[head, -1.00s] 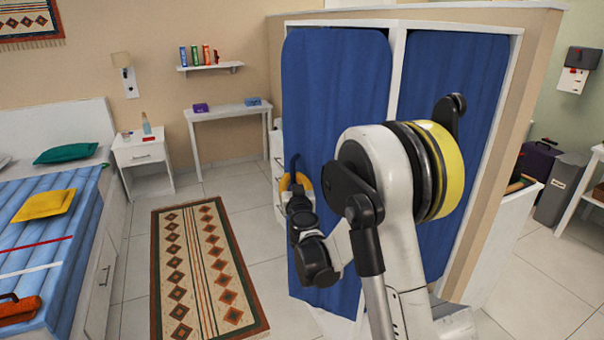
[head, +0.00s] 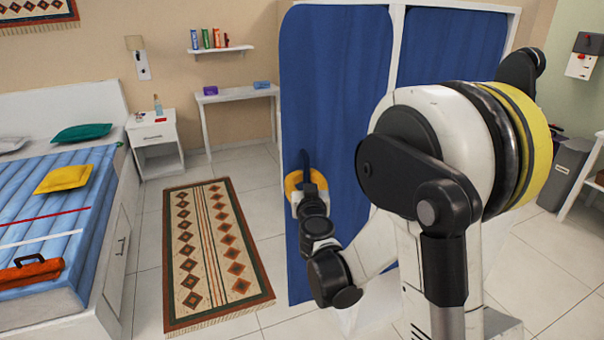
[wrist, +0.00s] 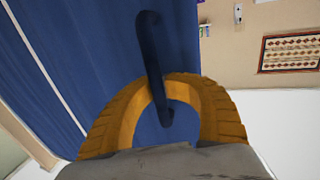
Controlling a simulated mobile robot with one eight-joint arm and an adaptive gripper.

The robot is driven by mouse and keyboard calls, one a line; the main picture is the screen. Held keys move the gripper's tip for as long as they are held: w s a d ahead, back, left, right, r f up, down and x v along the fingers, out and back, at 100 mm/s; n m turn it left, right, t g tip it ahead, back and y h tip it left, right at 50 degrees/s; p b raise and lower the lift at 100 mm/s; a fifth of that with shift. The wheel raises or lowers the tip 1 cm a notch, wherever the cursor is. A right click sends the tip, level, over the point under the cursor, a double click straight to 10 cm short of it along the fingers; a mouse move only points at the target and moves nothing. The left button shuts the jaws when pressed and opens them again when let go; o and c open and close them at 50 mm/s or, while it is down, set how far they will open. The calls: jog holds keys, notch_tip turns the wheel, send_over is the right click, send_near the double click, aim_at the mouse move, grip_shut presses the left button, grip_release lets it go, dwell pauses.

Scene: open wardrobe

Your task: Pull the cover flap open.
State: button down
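The cover flap (head: 335,90) is a tall blue panel with rounded corners on the left front of the wardrobe. It fills the left of the wrist view (wrist: 75,60). Its dark bar handle (head: 304,157) is near its left edge, low on the panel; it also shows in the wrist view (wrist: 151,50). My gripper (head: 304,179) is at this handle. In the wrist view its yellow fingers (wrist: 164,84) arch together around the bar, with the handle's end showing between them. Any gap behind the flap is hidden.
A second blue panel (head: 452,50) is to the right, past a white post (head: 394,40). A patterned rug (head: 215,250) lies on the floor left of the flap, with a bed (head: 70,285) beyond. A small table (head: 237,95) stands at the back wall.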

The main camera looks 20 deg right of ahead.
jog(key=shift+s, duration=0.4)
jog(key=c, duration=1.4)
grip_release()
jog(key=v, duration=1.2)
